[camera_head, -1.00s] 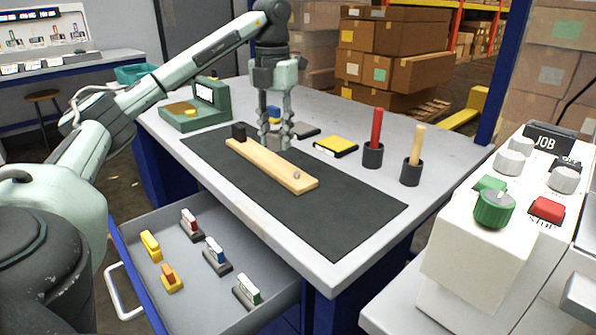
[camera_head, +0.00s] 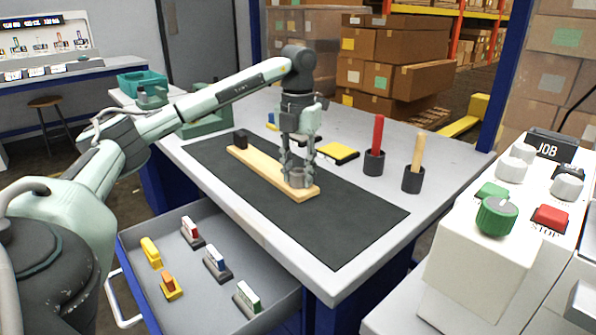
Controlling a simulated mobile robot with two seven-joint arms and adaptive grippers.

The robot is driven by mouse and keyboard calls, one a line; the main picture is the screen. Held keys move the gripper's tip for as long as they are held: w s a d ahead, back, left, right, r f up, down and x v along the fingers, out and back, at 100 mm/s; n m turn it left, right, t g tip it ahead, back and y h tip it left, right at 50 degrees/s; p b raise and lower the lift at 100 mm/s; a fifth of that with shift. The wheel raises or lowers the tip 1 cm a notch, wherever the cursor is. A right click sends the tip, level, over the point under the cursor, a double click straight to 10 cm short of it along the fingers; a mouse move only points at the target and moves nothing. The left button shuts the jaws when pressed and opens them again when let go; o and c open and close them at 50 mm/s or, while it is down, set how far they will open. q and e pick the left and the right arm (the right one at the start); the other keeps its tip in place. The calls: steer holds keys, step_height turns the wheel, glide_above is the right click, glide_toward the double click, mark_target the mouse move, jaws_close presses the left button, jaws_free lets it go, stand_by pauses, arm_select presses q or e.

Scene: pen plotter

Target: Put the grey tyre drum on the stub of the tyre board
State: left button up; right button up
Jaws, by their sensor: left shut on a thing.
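The tyre board (camera_head: 255,167) is a long pale wooden plank with a black block (camera_head: 241,139) at its far left end. It lies on a dark mat (camera_head: 345,222) on the table. My left gripper (camera_head: 298,177) points down over the board's near right end and is shut on the grey tyre drum (camera_head: 297,180). The drum is at the stub's place, and the stub is hidden behind the drum and fingers. I cannot tell whether the drum rests on the board or hangs just above it. My right gripper is not in view.
A red-handled tool (camera_head: 377,135) and a wooden-handled tool (camera_head: 417,152) stand in dark cups right of the mat. A yellow-topped pad (camera_head: 340,153) lies behind the board. An open drawer (camera_head: 203,292) holds several stamps. The mat's near right part is clear.

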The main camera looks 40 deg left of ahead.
mark_target(298, 171)
arm_select(q)
steer(key=o, duration=1)
steer(key=shift+f, duration=0.1)
steer(key=shift+o, duration=0.2)
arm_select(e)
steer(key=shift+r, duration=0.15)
arm_select(q)
steer(key=shift+r, duration=0.25)
step_height(298, 171, up, 6)
steer(key=shift+r+p, duration=0.2)
steer(key=shift+p, duration=0.1)
step_height(298, 171, up, 3)
steer(key=shift+r+p, duration=0.15)
steer(key=shift+p, duration=0.9)
steer(key=shift+r+p, duration=0.3)
steer(key=shift+r, duration=0.75)
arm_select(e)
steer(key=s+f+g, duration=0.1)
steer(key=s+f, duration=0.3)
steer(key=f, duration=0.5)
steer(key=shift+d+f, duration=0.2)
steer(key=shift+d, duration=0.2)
